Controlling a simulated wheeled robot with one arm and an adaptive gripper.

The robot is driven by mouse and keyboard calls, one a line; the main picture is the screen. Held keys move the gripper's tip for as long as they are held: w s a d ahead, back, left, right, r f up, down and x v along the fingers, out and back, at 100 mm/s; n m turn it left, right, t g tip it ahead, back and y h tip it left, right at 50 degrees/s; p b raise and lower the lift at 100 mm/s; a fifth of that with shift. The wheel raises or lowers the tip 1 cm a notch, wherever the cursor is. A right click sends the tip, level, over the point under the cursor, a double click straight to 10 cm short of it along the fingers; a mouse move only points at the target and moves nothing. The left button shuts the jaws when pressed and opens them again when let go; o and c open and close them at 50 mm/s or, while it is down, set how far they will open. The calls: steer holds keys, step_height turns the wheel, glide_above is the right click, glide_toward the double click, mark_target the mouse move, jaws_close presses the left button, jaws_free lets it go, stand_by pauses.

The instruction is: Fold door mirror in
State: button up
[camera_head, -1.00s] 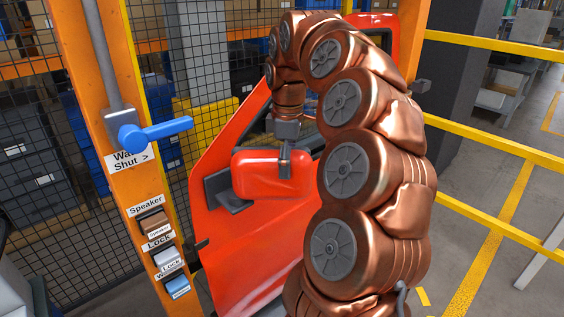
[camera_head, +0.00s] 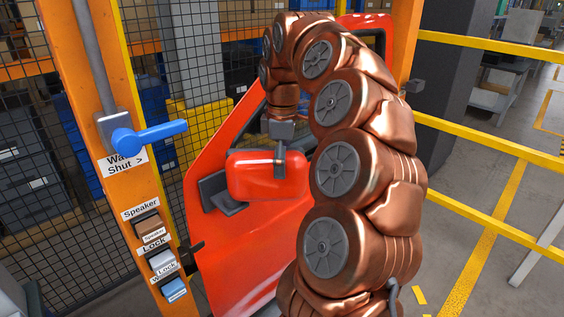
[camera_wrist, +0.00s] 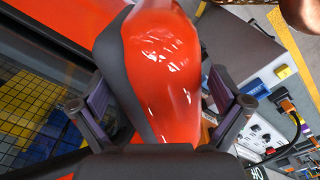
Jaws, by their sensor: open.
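The red door mirror (camera_head: 262,177) stands out from the red door (camera_head: 235,255) on a dark bracket (camera_head: 217,194). My gripper (camera_head: 280,158) hangs over the mirror's upper right part from above, with one grey finger in front of its face. In the wrist view the mirror housing (camera_wrist: 165,75), glossy red with a dark side, lies between the two spread fingers of my gripper (camera_wrist: 160,108). The far finger is hidden in the head view.
An orange post (camera_head: 115,178) at left carries a blue lever (camera_head: 150,134), a "Speaker" box (camera_head: 147,224) and "Lock" boxes. Yellow rails (camera_head: 490,145) run along the right. A mesh fence (camera_head: 40,130) stands behind the post.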

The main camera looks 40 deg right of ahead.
steer(key=shift+r, duration=0.1)
step_height(320, 180, up, 5)
steer(key=shift+f, duration=0.1)
steer(key=shift+s+d+r, duration=0.1)
steer(key=shift+s+r, duration=0.05)
steer(key=shift+r, duration=0.95)
steer(key=shift+r, duration=0.15)
stand_by(0.3)
